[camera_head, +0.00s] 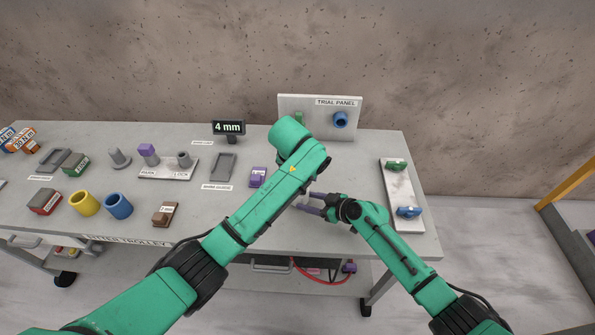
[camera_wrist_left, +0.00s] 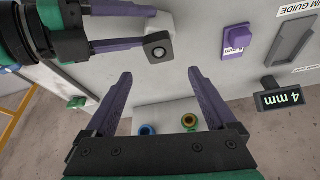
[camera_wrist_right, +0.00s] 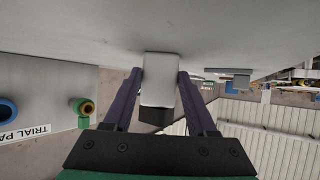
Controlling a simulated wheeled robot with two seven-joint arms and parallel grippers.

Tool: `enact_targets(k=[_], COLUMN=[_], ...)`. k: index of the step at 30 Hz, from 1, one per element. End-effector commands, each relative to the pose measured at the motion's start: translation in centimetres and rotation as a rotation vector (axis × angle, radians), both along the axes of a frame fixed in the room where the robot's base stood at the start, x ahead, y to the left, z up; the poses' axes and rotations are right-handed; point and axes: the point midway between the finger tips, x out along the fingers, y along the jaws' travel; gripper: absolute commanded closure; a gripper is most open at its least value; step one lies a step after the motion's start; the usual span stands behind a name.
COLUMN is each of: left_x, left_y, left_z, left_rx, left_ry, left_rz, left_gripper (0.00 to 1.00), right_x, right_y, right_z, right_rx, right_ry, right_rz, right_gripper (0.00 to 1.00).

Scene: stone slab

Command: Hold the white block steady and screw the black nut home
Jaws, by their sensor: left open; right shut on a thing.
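The white block (camera_wrist_left: 158,24) stands between the purple fingers of my right gripper (camera_wrist_left: 150,28), which is shut on it. The black nut (camera_wrist_left: 149,50) is on the block's end, with a pale round centre, and it shows as a dark piece (camera_wrist_right: 154,117) in the right wrist view. In that view the white block (camera_wrist_right: 160,80) sits between both fingers. My left gripper (camera_wrist_left: 160,72) is open and empty, its fingertips spread apart a little short of the nut. In the head view my left arm hides the left gripper; the right gripper's fingers (camera_head: 310,204) show beside it.
A purple block (camera_head: 258,177), a grey guide tray (camera_head: 224,166) and a "4 mm" display (camera_head: 229,128) stand to the left. The trial panel (camera_head: 362,112) is at the back. A pale plate (camera_head: 403,183) with green and blue parts lies right. The table's front edge is close.

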Motion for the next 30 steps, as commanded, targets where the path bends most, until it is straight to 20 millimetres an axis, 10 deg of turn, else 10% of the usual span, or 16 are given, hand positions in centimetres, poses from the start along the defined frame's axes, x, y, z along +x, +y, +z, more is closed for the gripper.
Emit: enact_targets(k=[17, 30], left_x=[0.1, 0.0], left_y=[-0.1, -0.1], left_z=[-0.1, -4.3], left_rx=[0.001, 0.002], left_ry=[0.002, 0.005], left_rz=[0.216, 0.215], left_gripper=[0.1, 0.1], right_x=[0.1, 0.1], right_y=[0.0, 0.0], right_z=[0.1, 0.1], right_rx=[0.001, 0.001], right_ry=[-0.002, -0.002], right_rz=[-0.001, -0.001], right_gripper=[1.0, 1.0])
